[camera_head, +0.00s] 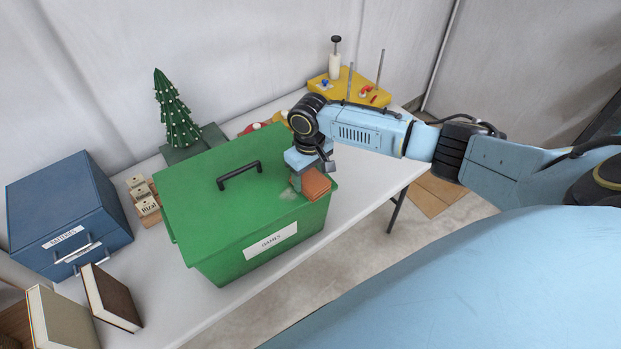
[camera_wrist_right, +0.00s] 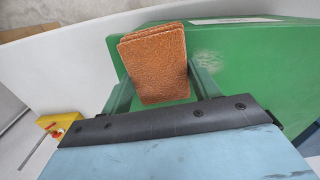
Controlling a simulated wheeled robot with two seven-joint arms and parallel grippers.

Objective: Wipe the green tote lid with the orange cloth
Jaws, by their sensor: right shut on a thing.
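The green tote (camera_head: 222,236) stands on the white table with its lid (camera_head: 215,190) on and a black handle on top. A pale smudge (camera_head: 288,195) shows on the lid near its right end, beside the cloth; a pale mark (camera_wrist_right: 208,58) also shows in the right wrist view. My right gripper (camera_head: 308,180) is shut on the folded orange cloth (camera_head: 316,184), over the lid's right edge. In the right wrist view the cloth (camera_wrist_right: 155,65) sits between the two fingers. Whether it touches the lid is hard to tell. My left gripper is not in view.
A blue box (camera_head: 65,210) and two books (camera_head: 110,298) stand left of the tote. A small green tree (camera_head: 175,112) is behind it, and a yellow tool stand (camera_head: 345,90) is at the back right. Bare table lies right of the tote.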

